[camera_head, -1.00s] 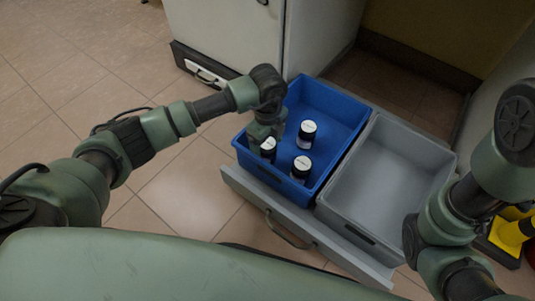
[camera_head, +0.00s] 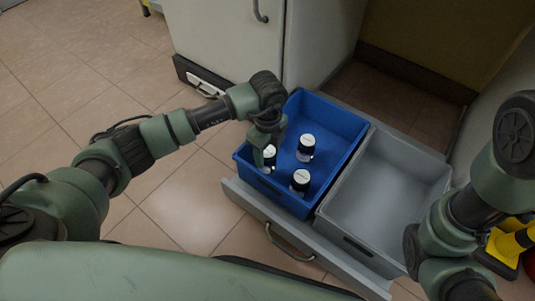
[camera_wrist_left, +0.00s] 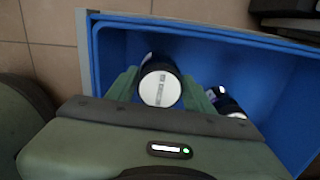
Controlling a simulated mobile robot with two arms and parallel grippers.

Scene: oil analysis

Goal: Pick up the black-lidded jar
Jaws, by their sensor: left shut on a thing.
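Three dark jars with pale label discs on top stand in the blue bin. My left gripper (camera_head: 262,153) reaches down into the bin and is shut on the leftmost jar (camera_head: 269,155). In the left wrist view this held jar (camera_wrist_left: 160,86) sits between the two green fingers (camera_wrist_left: 160,88). A second jar (camera_head: 306,146) stands to its right, and a third jar (camera_head: 300,180) stands nearer the front wall. Another jar (camera_wrist_left: 228,102) shows beside the right finger in the wrist view. My right gripper is not clearly visible; only its arm shows at the right.
The blue bin (camera_head: 335,110) and an empty grey bin (camera_head: 440,178) sit side by side in a pulled-out drawer (camera_head: 235,190) with a handle. A white cabinet (camera_head: 225,45) stands behind. A yellow and black object (camera_head: 512,243) is at the right. Tiled floor is free at the left.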

